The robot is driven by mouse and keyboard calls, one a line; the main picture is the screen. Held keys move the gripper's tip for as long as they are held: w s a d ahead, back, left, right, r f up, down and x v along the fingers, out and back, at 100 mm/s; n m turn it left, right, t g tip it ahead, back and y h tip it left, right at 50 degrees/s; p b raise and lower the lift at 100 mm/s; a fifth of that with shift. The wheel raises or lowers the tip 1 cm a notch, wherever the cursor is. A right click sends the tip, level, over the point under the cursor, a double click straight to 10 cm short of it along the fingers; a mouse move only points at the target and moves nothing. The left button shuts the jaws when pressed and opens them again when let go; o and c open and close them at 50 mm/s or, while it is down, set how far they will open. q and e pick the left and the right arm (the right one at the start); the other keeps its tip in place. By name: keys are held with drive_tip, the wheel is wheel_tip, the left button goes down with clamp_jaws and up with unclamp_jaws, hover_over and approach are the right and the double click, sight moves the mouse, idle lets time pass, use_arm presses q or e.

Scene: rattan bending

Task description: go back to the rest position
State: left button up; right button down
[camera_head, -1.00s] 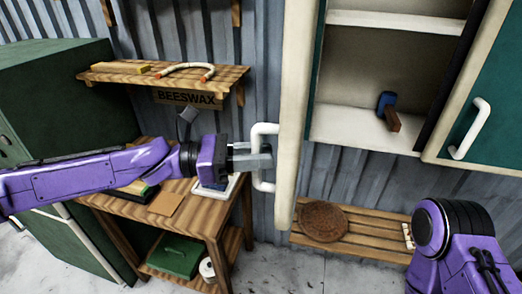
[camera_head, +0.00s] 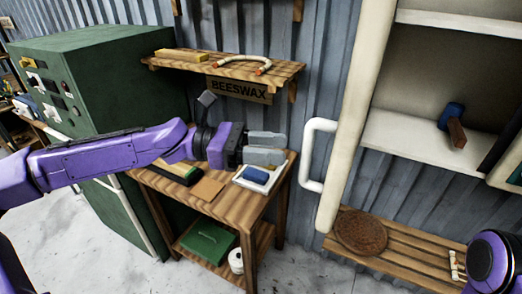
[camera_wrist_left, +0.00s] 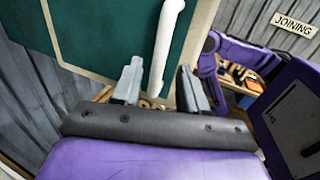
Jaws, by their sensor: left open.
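My left gripper (camera_head: 265,148) is open and empty in the head view, above the right part of the wooden workbench. It is left of the white handle (camera_head: 317,155) of the open cabinet door (camera_head: 357,110) and apart from it. In the left wrist view the gripper's two fingers (camera_wrist_left: 160,88) stand apart, and the white handle (camera_wrist_left: 163,45) on the green door (camera_wrist_left: 115,25) shows beyond them. Part of my right arm, purple and black, shows at the lower right of the head view; its gripper is out of view.
The workbench (camera_head: 245,207) holds a white-and-blue tray (camera_head: 257,178). A shelf (camera_head: 225,68) above it carries a bent rattan piece (camera_head: 240,60). The open cabinet (camera_head: 420,137) holds a blue-headed hammer (camera_head: 453,122). A slatted bench (camera_head: 400,262) with a round woven mat (camera_head: 361,232) stands below.

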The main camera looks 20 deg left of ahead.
use_arm(q)
drive_tip(key=a, duration=0.3)
drive_tip(key=shift+s+a, duration=0.25)
drive_tip(key=shift+s, duration=0.1)
